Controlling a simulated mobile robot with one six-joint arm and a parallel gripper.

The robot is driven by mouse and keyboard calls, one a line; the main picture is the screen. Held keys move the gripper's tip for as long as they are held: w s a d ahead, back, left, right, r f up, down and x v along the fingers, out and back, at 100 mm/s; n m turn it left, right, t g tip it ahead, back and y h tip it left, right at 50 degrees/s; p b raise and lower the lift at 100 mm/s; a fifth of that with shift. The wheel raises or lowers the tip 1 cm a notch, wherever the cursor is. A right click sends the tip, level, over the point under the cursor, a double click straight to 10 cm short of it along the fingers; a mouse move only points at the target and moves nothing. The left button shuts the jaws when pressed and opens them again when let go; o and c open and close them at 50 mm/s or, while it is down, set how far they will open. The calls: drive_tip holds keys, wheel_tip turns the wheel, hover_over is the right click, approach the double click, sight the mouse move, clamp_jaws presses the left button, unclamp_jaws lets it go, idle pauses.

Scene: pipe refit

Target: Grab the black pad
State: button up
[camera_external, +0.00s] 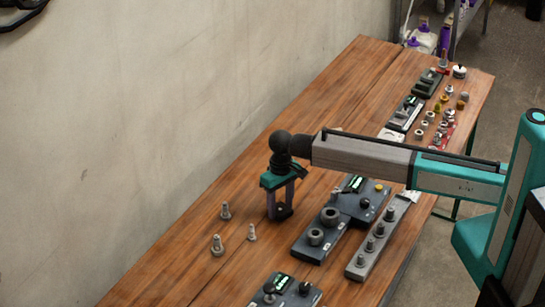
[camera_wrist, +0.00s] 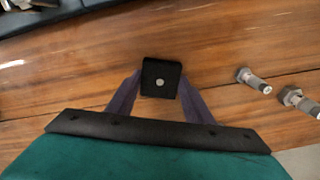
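The black pad (camera_wrist: 161,87) is a small dark square with a pale round spot in its middle. In the wrist view it sits between the tips of my gripper's two purple-grey fingers (camera_wrist: 160,80), with little or no gap at its sides. In the external view my gripper (camera_external: 281,210) points straight down at the wooden table, and the dark pad shows low between its fingers. The fingers are spread about the pad's width. I cannot tell whether they press on it or whether it is off the table.
Several metal fittings (camera_external: 217,246) stand left of my gripper on the wooden table (camera_external: 185,277). A dark block with two rings (camera_external: 316,237) and a grey strip with fittings (camera_external: 357,268) lie to its right. Another dark device (camera_external: 300,298) is at the front.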

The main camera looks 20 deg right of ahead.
sight(280, 209)
drive_tip(key=c, duration=0.4)
drive_tip(key=shift+r, duration=0.1)
drive_tip(key=shift+r+b, duration=1.15)
drive_tip(key=shift+r, duration=3.8)
